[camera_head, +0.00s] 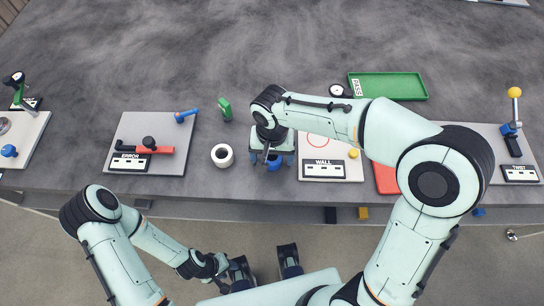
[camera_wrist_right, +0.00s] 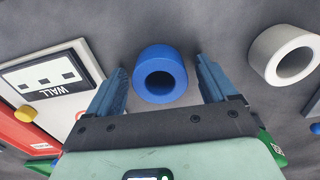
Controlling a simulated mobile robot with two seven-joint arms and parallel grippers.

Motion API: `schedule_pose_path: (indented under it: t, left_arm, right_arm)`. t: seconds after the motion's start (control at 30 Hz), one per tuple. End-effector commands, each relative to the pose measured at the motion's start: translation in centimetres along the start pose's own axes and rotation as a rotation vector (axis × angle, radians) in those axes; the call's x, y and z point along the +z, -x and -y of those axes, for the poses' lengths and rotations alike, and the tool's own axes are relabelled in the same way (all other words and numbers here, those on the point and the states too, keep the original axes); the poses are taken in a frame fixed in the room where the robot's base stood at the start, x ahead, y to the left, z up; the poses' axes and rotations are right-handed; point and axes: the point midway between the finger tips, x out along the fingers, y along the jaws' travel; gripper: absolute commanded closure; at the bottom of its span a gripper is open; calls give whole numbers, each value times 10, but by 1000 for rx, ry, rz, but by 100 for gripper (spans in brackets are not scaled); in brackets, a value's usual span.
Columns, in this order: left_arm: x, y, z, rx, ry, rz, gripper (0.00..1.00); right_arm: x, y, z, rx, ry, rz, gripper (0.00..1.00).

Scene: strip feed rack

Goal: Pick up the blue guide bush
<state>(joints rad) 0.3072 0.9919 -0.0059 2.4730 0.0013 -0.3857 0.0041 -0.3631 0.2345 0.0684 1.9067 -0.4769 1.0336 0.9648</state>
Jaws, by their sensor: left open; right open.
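The blue guide bush (camera_wrist_right: 160,57) is a short, thick ring with a round hole, standing on the grey bench. In the head view the bush (camera_head: 273,165) is mostly hidden under my right gripper (camera_head: 273,157). My right gripper (camera_wrist_right: 161,67) is open in the wrist view. Its two blue fingers lie one on each side of the bush, with gaps on both sides, and it holds nothing. My left gripper (camera_head: 264,263) is open and empty, in front of the bench near the bottom of the head view.
A white ring (camera_head: 222,155) stands just left of the bush, also seen in the wrist view (camera_wrist_right: 284,52). A WALL panel (camera_head: 333,179) is close on the right. A green part (camera_head: 225,109) and an ERROR panel (camera_head: 175,125) lie left; a green tray (camera_head: 405,84) is behind.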

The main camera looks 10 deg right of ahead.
Motion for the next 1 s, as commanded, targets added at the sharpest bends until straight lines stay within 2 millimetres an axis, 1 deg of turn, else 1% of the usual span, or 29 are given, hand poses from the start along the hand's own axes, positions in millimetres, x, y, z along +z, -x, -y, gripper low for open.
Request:
schedule_pose_path:
  t: [0.1, 0.17, 0.2, 0.27, 0.3, 0.33, 0.37, 0.57, 0.73, 0.87, 0.97, 1.0]
  left_arm:
    - [0, 0, 0, 0, 0, 0, 57]
    - [0, 0, 0, 0, 0, 0, 57]
    - [0, 0, 0, 0, 0, 0, 57]
    - [0, 0, 0, 0, 0, 0, 57]
    - [0, 0, 0, 0, 0, 0, 57]
    - [0, 0, 0, 0, 0, 0, 57]
    - [0, 0, 0, 0, 0, 0, 57]
    - [0, 0, 0, 0, 0, 0, 57]
    - [0, 2, -1, 0, 0, 0, 57]
    - [0, 4, -2, 0, 0, -1, 57]
    - [-1, 7, -3, 1, -1, -2, 57]
    - [-1, 8, -3, 1, -1, -3, 57]
  right_arm:
    - [0, 0, 0, 0, 0, 0, 15]
    - [0, 0, 0, 0, 0, 0, 34]
    - [0, 0, 0, 0, 0, 0, 47]
    - [0, 1, 0, 0, 0, 0, 67]
    - [0, 1, 0, 0, 0, 0, 80]
    - [0, 1, 0, 0, 0, 0, 90]
    - [0, 1, 0, -1, 0, -1, 92]
    - [0, 2, 0, -1, 0, -2, 92]
    - [-1, 9, 1, -2, 0, -3, 92]
    - [-1, 25, 1, -3, -1, -4, 92]
    - [-1, 45, 2, -6, -1, -6, 92]
    - [-1, 54, 2, -6, 0, -6, 92]
